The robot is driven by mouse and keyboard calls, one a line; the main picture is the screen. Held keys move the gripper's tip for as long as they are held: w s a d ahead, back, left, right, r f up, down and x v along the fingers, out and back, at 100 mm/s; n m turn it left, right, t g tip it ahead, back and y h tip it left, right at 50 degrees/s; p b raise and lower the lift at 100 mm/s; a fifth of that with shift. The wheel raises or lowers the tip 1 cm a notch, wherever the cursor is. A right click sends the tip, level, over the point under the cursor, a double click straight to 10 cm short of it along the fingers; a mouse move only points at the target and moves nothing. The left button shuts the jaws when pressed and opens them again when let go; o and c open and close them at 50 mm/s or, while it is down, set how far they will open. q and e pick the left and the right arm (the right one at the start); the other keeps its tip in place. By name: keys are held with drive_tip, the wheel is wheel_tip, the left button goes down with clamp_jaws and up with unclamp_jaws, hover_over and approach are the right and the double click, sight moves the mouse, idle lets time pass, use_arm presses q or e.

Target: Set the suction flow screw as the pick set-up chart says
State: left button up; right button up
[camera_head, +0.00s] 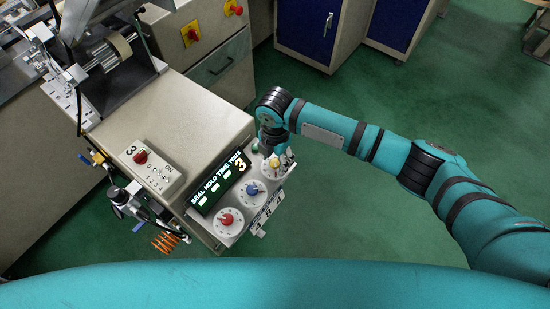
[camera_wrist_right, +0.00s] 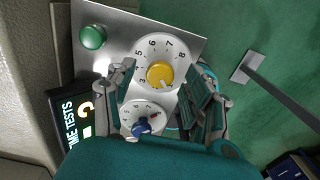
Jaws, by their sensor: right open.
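No part is legibly marked as the suction flow screw, and I cannot pick out the pick set-up chart. A black and silver fitting (camera_head: 128,203) with an orange ribbed piece (camera_head: 165,242) hangs at the machine's front left; a small screw on it cannot be made out. My right gripper (camera_wrist_right: 162,82) is open over the control panel, its fingers on either side of the yellow knob (camera_wrist_right: 159,74); I cannot tell whether they touch it. The yellow knob sits on a white numbered dial. In the head view the gripper (camera_head: 279,158) is at this knob. My left gripper is out of view.
The panel also has a blue knob (camera_head: 252,189), a red knob (camera_head: 227,219) and a lit display (camera_head: 220,183) showing 3. A box with a red knob (camera_head: 141,157) stands left of it. A green button (camera_wrist_right: 93,37) shows in the wrist view. Green floor (camera_head: 330,215) is clear at right.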

drive_tip(key=shift+f, duration=0.25)
